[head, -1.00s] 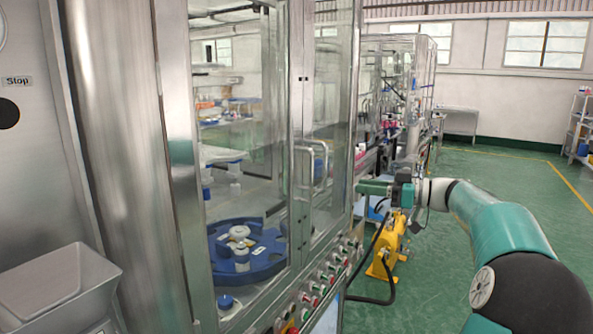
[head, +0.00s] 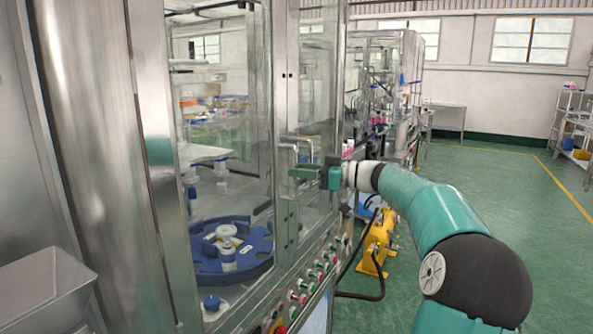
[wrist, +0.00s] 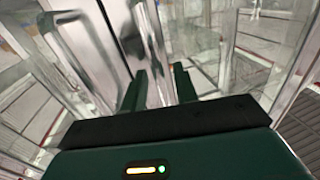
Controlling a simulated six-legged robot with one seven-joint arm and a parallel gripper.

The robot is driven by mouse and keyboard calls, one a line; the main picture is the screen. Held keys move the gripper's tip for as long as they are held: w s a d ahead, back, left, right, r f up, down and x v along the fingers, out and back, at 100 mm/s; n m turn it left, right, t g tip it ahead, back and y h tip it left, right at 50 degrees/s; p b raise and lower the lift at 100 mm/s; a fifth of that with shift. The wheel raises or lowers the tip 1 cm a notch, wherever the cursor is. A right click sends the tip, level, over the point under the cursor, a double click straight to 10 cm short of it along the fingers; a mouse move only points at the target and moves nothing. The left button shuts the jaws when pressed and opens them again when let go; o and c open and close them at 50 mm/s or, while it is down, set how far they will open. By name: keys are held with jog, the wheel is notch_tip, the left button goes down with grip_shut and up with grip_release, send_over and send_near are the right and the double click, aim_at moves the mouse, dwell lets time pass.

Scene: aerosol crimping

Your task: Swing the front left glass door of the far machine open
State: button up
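A glass-fronted machine with steel frames stands left of centre in the head view. Its left glass door (head: 225,130) and narrower right glass door (head: 318,110) both look shut. Steel bar handles (head: 290,145) sit near the frames where the doors meet; a handle (wrist: 88,50) also shows at upper left in the wrist view. My gripper (head: 293,173) is at handle height in front of this seam. In the wrist view its two dark green fingers (wrist: 160,75) are apart, pointing at the steel frame. I cannot tell whether a handle bar lies between them.
A blue rotary table (head: 232,262) with white parts is behind the left glass. Buttons (head: 320,262) line the panel below. A yellow unit with a black hose (head: 376,245) stands on the floor below my arm. Another glass-enclosed machine (head: 385,75) stands behind. Green floor is clear at right.

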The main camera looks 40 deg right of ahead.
jog(key=shift+x, duration=0.8)
grip_shut()
jog(key=shift+s+d, duration=0.1)
jog(key=shift+s, duration=0.05)
